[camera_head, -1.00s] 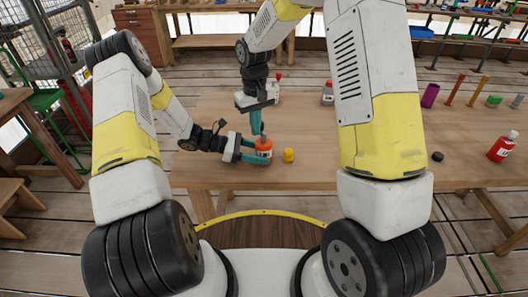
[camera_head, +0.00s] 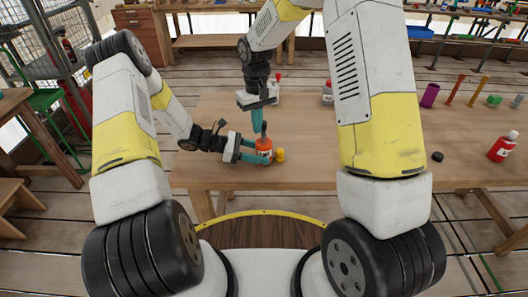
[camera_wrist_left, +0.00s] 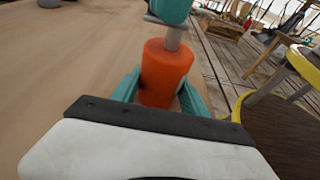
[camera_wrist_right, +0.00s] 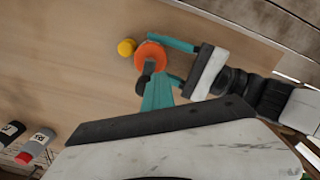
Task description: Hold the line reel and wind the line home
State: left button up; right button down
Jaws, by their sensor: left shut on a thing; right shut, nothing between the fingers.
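The orange line reel (camera_head: 264,147) stands upright on the wooden table. My left gripper (camera_head: 262,152) is shut around its sides; the left wrist view shows the orange body (camera_wrist_left: 165,72) between the teal fingers. A short grey post (camera_wrist_left: 172,38) rises from its top. My right gripper (camera_head: 257,122) comes down from above and is shut, its teal fingertips (camera_wrist_right: 155,98) at a small dark knob (camera_wrist_right: 143,84) on the reel's top. Whether they touch it is unclear. A yellow piece (camera_head: 280,154) is close beside the reel on its right. No line can be made out.
A small black disc (camera_head: 437,156) and a red bottle (camera_head: 502,147) are on the table's right. A white-and-red bottle (camera_head: 327,92) and a purple cylinder (camera_head: 430,95) stand farther back. The tabletop right of the yellow piece is clear.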

jog(key=shift+a, duration=0.1)
jog(key=shift+s+a+r, duration=0.1)
jog(key=shift+s+a, duration=0.05)
jog(key=shift+a, duration=0.05)
notch_tip(320, 180, up, 7)
dwell(1.0)
dwell(0.5)
pick_arm(q)
jog(key=o, duration=1.1)
jog(key=shift+c, duration=0.2)
